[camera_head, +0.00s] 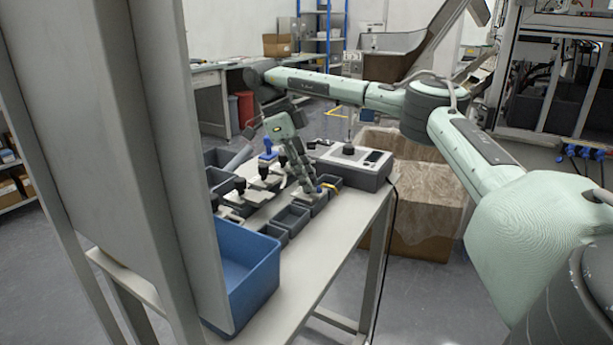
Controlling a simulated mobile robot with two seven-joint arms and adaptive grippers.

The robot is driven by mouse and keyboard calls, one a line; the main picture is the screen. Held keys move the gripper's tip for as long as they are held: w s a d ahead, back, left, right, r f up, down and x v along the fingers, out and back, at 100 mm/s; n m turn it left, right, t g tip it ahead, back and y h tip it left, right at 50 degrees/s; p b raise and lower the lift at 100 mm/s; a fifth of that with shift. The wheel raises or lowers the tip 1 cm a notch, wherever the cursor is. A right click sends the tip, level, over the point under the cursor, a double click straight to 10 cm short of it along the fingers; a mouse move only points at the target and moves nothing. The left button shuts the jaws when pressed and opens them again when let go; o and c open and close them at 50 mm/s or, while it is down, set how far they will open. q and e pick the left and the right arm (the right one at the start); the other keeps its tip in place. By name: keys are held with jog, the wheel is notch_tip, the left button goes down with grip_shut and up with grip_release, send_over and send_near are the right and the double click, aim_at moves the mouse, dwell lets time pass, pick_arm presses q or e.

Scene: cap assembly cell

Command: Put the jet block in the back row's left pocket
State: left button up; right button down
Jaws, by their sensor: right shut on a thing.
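My right gripper (313,188) reaches down from the far side of the bench with its fingers close together. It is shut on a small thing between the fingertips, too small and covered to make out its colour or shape. The fingertips are low, over or beside the small grey pockets (291,219) along the bench. I cannot tell whether they are inside a pocket. I cannot pick out the jet block for certain. The back row's left pocket cannot be told apart clearly from here. My left gripper is not in view.
A blue bin (262,283) stands at the bench's near end. A grey box with a dark knob (350,165) stands right of the gripper. Dark-knobbed pieces (240,186) and a blue-topped one (267,150) stand left of it. The bench top (322,240) is bare along its right edge.

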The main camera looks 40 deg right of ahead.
jog(key=c, duration=1.3)
grip_release()
jog(key=shift+w+r, duration=0.1)
jog(key=shift+r, duration=0.1)
jog(key=v, duration=1.1)
jog(key=shift+a+r, duration=0.1)
jog(key=shift+r, duration=0.15)
